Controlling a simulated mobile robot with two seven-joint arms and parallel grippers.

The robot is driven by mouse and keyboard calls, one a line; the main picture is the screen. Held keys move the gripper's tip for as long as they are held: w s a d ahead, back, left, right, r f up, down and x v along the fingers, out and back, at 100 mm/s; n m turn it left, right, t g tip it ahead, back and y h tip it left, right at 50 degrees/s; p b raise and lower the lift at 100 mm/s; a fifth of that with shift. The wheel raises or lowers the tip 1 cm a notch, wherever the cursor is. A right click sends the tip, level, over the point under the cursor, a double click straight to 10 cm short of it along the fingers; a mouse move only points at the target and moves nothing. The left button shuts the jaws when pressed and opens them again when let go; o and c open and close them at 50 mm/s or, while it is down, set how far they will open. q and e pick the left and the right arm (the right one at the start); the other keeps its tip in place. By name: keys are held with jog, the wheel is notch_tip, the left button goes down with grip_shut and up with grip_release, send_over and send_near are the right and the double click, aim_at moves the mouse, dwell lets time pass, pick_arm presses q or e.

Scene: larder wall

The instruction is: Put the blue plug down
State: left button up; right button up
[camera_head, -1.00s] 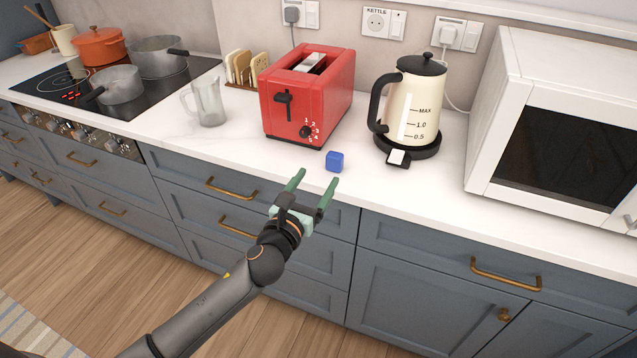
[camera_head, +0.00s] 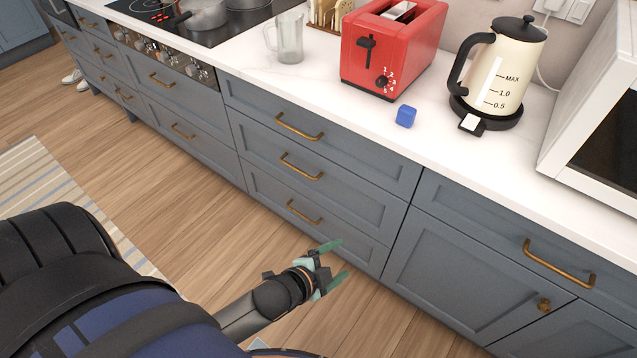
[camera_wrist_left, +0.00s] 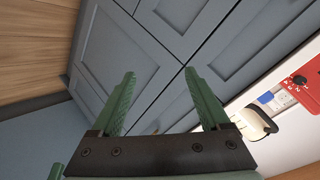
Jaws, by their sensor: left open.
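The blue plug (camera_head: 406,115) is a small blue block resting on the white worktop, in front of the red toaster and left of the kettle. Nothing holds it. My left gripper (camera_head: 338,262), with two green fingers, is open and empty. It is low in front of the grey-blue drawers, well below the worktop and apart from the plug. In the left wrist view its open fingers (camera_wrist_left: 160,76) frame only cabinet fronts. A small blue patch shows beside the toaster there, too small to identify surely. My right gripper is out of view.
The red toaster (camera_head: 390,45), cream kettle (camera_head: 500,75), glass jug (camera_head: 287,38) and white microwave (camera_head: 600,130) stand on the worktop (camera_head: 345,100). Brass handles (camera_head: 300,127) stick out from the drawers. The wooden floor (camera_head: 190,215) in front is open.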

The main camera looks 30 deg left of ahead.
pick_arm(q)
jog(key=s+f+n+g, duration=0.2)
jog(key=s+f+n, duration=0.2)
jog(key=s+n, duration=0.4)
jog(key=shift+s+d+n, duration=0.4)
jog(key=shift+d+n, duration=0.05)
jog(key=shift+n, duration=0.35)
notch_tip(320, 180, up, 3)
jog(key=p, duration=0.2)
jog(key=shift+f+p, duration=0.2)
jog(key=shift+p, duration=0.2)
